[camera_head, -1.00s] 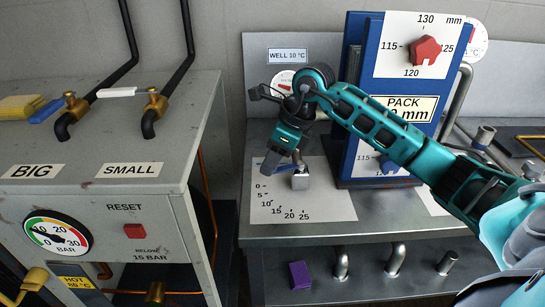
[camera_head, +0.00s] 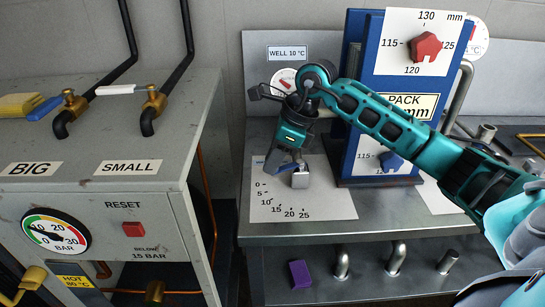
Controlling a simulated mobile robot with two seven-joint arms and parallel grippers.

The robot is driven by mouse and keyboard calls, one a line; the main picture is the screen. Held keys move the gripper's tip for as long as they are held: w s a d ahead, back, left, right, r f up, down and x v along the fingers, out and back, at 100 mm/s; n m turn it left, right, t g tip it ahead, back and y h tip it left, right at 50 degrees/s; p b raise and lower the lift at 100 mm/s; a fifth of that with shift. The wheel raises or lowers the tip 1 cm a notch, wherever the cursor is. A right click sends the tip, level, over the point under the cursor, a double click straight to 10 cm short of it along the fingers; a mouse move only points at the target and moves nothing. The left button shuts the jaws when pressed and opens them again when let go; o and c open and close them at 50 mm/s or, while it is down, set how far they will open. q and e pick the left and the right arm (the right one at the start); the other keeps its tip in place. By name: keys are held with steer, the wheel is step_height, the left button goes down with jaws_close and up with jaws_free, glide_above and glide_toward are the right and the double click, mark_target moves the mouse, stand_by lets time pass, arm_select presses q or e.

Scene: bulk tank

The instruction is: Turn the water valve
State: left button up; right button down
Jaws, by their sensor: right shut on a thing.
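The water valve is a lever with a silver block-shaped hub (camera_head: 300,178) on a flat white scale plate (camera_head: 330,206) marked 0 to 25. Its dark blue lever (camera_head: 284,168) reaches left from the hub, roughly toward the 0 side. My right gripper (camera_head: 279,163) comes down from above on the teal arm and is shut on the lever, beside the hub. The fingers hide part of the lever, so its exact angle is hard to read. My left gripper is not in view.
A blue PACK stand (camera_head: 352,157) with red and blue knobs rises just right of the gripper. A grey cabinet (camera_head: 90,215) with brass taps and a gauge (camera_head: 55,232) stands at left. Metal pegs and a purple block (camera_head: 300,274) line the bench front.

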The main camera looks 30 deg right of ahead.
steer(key=shift+s+n+b, duration=0.3)
steer(key=shift+s+n, duration=0.2)
steer(key=shift+n, duration=0.4)
steer(key=shift+s+n+g+y, duration=0.2)
steer(key=shift+n+g+y, duration=0.1)
steer(key=c, duration=1.1)
jaws_free()
steer(key=shift+c, duration=0.2)
steer(key=shift+o, duration=0.6)
